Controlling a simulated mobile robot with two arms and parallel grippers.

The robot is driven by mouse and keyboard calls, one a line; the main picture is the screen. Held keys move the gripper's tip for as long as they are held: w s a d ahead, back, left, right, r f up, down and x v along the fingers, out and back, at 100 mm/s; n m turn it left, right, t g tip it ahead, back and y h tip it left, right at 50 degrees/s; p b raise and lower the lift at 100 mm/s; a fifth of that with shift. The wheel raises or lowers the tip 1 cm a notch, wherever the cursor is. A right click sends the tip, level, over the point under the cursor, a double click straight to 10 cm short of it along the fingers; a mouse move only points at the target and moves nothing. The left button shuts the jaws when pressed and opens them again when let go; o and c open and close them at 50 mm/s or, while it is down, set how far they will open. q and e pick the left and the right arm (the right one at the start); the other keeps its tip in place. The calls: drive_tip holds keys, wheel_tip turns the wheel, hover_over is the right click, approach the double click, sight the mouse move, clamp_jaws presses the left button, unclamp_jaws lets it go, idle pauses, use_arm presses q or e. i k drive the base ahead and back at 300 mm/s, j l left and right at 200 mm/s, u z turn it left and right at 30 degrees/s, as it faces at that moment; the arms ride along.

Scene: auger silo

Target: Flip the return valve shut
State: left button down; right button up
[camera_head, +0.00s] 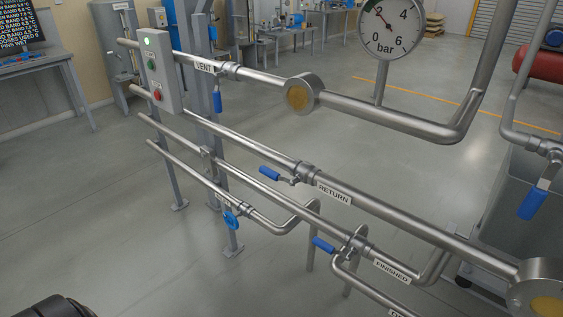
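The return valve (303,174) sits on the middle steel pipe, just left of the plate marked RETURN (333,194). Its blue lever handle (270,173) sticks out to the left from the valve, at an angle to the pipe, and nothing touches it. I cannot tell from this view alone whether the valve is open or shut. Neither of my grippers shows in the view.
The vent valve's blue lever (217,102) hangs down above left. Another blue lever (323,244) is near the FINISHED plate (392,271), and a blue handle (231,219) is lower left. A pressure gauge (390,27) and button box (157,73) stand above.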

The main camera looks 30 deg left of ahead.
sight(276, 176)
drive_tip(key=u, duration=1.05)
